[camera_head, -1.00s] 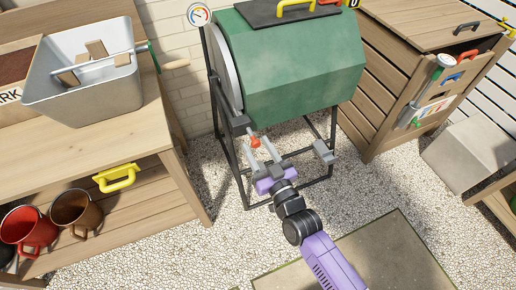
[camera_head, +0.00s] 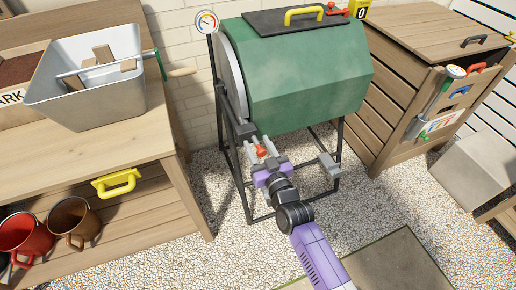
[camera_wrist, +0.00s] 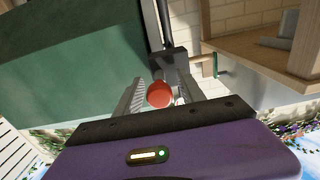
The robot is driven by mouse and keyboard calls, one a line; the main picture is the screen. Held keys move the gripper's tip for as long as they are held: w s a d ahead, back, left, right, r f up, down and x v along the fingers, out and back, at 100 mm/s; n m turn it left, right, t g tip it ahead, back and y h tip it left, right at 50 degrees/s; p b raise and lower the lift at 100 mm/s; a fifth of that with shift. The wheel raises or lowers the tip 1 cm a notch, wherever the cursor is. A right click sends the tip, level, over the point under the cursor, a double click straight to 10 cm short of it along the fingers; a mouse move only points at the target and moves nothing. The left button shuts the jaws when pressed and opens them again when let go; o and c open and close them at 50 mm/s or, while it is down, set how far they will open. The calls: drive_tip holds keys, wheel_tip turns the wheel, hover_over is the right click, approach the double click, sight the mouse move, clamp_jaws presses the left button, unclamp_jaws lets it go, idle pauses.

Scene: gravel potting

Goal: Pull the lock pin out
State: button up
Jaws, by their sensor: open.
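The lock pin shows as a small red knob (camera_head: 261,152) at the lower left front of the green drum's black frame. In the wrist view the red knob (camera_wrist: 159,94) is round and lies between my two fingers, in front of a dark grey bracket (camera_wrist: 172,62). My gripper (camera_head: 263,149) is open, with one finger on each side of the knob. The wrist view shows gaps beside the knob, narrower on the right; I cannot tell whether a finger touches it. The pin's shaft is hidden behind the knob.
The green drum (camera_head: 292,75) hangs in a black stand above my gripper. A wooden bench (camera_head: 90,140) with a grey tub (camera_head: 88,100) stands at left. A wooden cabinet (camera_head: 400,95) stands at right. Gravel ground (camera_head: 215,255) is open in front.

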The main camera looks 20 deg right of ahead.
drive_tip(key=shift+w, duration=0.1)
clamp_jaws()
idle(1.5)
